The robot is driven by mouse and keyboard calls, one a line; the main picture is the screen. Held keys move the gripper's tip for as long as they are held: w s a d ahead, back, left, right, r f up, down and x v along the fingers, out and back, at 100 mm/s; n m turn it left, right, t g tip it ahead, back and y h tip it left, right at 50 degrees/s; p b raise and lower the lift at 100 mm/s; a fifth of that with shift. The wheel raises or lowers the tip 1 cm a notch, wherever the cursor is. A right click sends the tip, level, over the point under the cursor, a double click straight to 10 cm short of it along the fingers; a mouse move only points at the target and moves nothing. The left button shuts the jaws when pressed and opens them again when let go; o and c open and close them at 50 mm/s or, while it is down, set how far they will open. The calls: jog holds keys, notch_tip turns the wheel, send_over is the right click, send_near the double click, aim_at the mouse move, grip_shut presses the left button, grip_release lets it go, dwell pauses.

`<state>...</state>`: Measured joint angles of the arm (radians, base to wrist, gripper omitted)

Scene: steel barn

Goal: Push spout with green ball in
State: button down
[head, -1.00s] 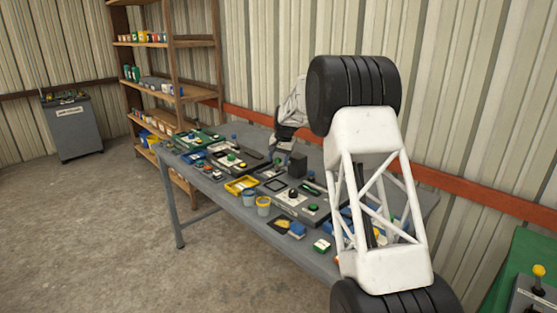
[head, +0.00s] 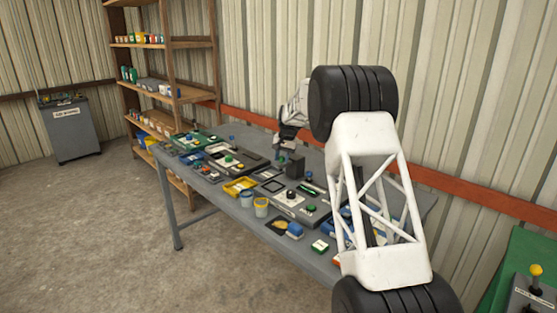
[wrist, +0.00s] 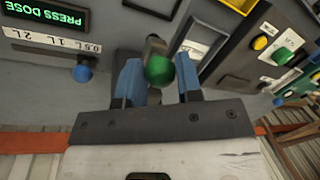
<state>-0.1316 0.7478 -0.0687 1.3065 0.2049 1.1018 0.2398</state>
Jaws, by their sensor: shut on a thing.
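The green ball (wrist: 159,70) is on the end of a dark spout (wrist: 154,46) in the wrist view. The spout comes out of a grey unit beside a display reading "PRESS DOSE" (wrist: 47,15). My gripper (wrist: 159,78) has its two blue fingers on either side of the ball and is shut on it. In the head view my gripper (head: 280,154) is at the bench's far side, beside a dark box (head: 295,166). The ball cannot be made out there.
The grey bench (head: 215,203) is crowded with panels, buttons and a yellow tray (head: 239,187). A blue knob (wrist: 82,73) sits below the display. Another green button (wrist: 281,56) is on a panel at right. Wooden shelves (head: 165,45) stand behind.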

jog(key=c, duration=0.8)
grip_release()
jog(key=shift+r, duration=0.15)
jog(key=shift+s+d+r, duration=0.1)
jog(key=shift+d+r, duration=0.15)
jog(key=shift+r, duration=0.95)
jog(key=shift+d+r, duration=0.25)
jog(key=shift+r, duration=1)
jog(key=shift+s+d+r, duration=0.1)
jog(key=shift+d+r, duration=0.15)
jog(key=shift+r, duration=0.95)
